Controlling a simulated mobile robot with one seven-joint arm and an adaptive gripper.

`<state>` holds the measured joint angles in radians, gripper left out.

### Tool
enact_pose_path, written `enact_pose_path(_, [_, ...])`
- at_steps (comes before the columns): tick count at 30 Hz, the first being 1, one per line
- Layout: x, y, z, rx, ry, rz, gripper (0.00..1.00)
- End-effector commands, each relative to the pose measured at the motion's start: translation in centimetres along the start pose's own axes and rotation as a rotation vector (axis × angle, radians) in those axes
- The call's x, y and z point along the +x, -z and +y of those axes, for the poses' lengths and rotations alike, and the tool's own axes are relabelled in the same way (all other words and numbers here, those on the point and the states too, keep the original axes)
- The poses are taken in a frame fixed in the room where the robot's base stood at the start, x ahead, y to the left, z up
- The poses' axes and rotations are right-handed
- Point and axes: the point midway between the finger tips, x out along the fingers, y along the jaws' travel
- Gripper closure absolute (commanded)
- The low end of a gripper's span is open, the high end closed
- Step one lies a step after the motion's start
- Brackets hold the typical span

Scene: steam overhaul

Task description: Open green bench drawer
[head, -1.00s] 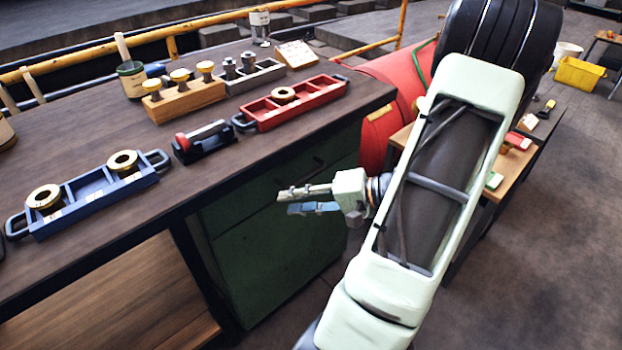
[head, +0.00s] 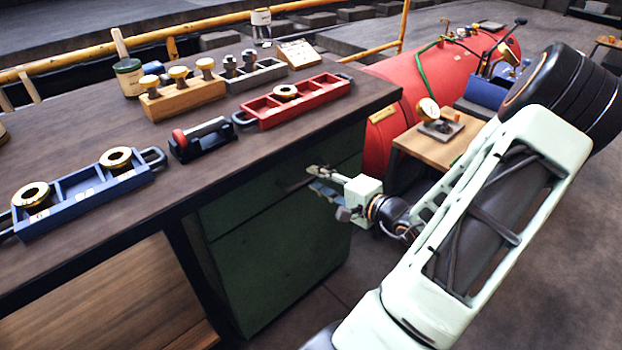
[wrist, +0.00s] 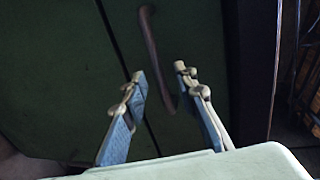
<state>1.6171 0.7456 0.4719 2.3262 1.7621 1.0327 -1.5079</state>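The green bench drawer (head: 258,193) sits under the dark bench top in the head view, and its front looks shut. Its dark bar handle (head: 295,184) is partly behind my gripper (head: 315,180). In the wrist view the handle (wrist: 152,50) runs down the drawer front (wrist: 190,40), and its lower end lies between the two fingers of my gripper (wrist: 162,80). The fingers are apart with space on both sides of the handle. I cannot tell whether the fingertips reach past the bar.
The bench top (head: 60,140) overhangs the drawer and carries a blue tray (head: 90,195), a red tray (head: 290,103) and a wooden block (head: 182,98). A red tank (head: 378,140) and a small wooden table (head: 430,150) stand to the right. A green lower front (head: 270,265) is below the drawer.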

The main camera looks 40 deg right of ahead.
Motion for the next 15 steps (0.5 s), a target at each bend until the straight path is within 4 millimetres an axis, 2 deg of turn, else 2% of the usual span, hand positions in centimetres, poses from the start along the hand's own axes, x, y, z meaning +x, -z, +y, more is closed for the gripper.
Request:
enact_pose_path(3, [1.7, -0.1, 0.1, 0.0, 0.001, -0.002, 0.73])
enact_pose_path(6, [2.6, 0.0, 0.1, 0.0, 0.001, -0.001, 0.73])
enact_pose_path(15, [3.0, 0.0, 0.0, 0.001, -0.001, 0.0, 0.73])
